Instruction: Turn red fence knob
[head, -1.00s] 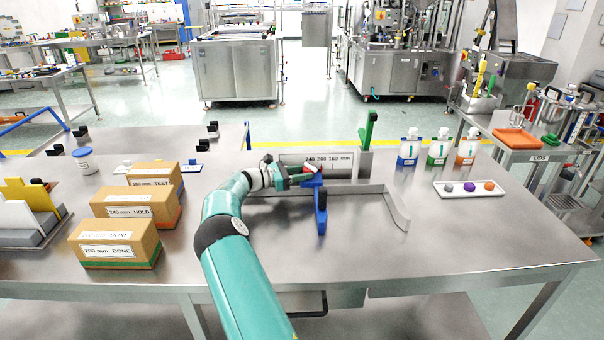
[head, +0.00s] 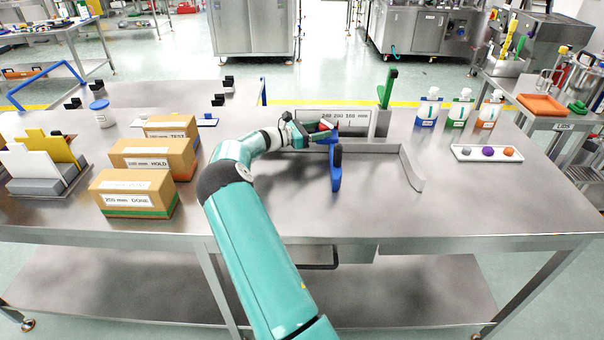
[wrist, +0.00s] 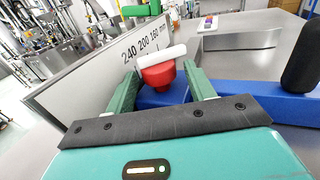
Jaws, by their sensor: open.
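The red fence knob (wrist: 158,75) has a white bar across its top and sits over the blue fence part (wrist: 165,97) in the wrist view. In the head view the red knob (head: 326,124) shows as a small patch by my gripper (head: 313,132). My gripper (wrist: 163,74) is open, with one green finger on each side of the knob. Whether either finger touches it I cannot tell. The blue fence (head: 336,180) carries a black grip and stands on the table by a metal rail. Behind it is a scale plate (head: 335,119) marked 240 200 160 mm.
A green upright handle (head: 387,90) stands right of the scale plate. Bottles (head: 460,110) and a white tray (head: 487,153) are at right. Labelled boxes (head: 137,194) stand at left. An angled metal arm (head: 412,168) lies right of the fence. The front right table is clear.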

